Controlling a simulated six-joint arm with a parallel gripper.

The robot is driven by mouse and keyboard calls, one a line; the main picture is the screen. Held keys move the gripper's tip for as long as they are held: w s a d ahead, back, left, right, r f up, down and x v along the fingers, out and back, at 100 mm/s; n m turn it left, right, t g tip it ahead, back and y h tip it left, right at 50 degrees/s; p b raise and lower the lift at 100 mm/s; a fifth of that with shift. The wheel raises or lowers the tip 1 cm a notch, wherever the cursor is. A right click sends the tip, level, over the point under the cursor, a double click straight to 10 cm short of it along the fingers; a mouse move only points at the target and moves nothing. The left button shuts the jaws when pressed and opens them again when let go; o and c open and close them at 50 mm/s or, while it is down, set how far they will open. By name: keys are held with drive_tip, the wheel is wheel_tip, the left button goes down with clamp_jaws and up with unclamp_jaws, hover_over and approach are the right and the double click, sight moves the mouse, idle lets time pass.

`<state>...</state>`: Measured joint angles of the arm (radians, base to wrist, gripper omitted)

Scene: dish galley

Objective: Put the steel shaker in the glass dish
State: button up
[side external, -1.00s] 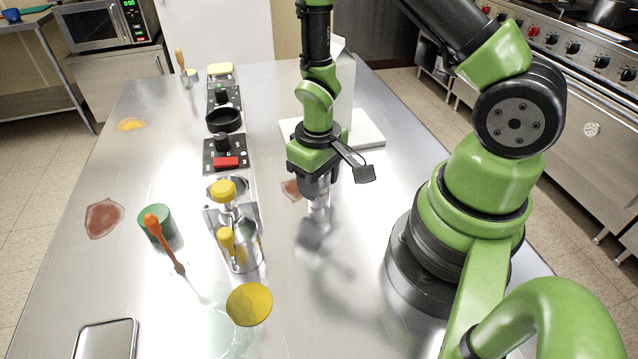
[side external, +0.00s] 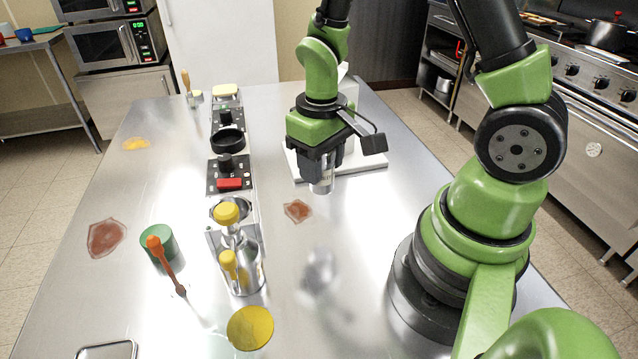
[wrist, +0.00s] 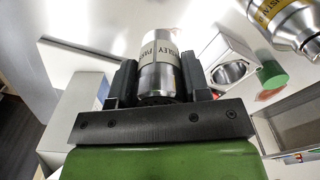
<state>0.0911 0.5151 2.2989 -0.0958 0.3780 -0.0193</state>
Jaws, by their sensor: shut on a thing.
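My gripper (side external: 322,163) is shut on the steel shaker (side external: 322,184) and holds it upright above the steel worktop, in front of a white board. In the wrist view the shaker (wrist: 160,62) sits between the two fingers and carries a pale label with partly readable letters. A faint clear outline, which looks like the glass dish (side external: 218,348), is at the bottom edge of the side view beside a yellow disc. It is barely visible and cut off there. My gripper is well behind it and to its right.
A yellow-topped steel dispenser (side external: 240,262) stands left of centre, with control panels (side external: 229,175) in a row behind it. A green cup (side external: 158,243) with an orange-handled tool is at left. A white board (side external: 362,160) lies behind the gripper. Reddish and yellow stains mark the worktop.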

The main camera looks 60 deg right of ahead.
wheel_tip(320, 180, up, 14)
drive_tip(key=n, duration=0.2)
hover_over(197, 343)
drive_tip(key=s, duration=0.3)
drive_tip(key=shift+w+a+f, duration=0.1)
drive_tip(key=shift+a+f, duration=0.1)
drive_tip(key=shift+f, duration=5.25)
drive_tip(key=shift+a+f, duration=0.15)
drive_tip(key=shift+f, duration=5.25)
drive_tip(key=shift+f, duration=0.1)
drive_tip(key=o, duration=1)
drive_tip(key=shift+c, duration=0.2)
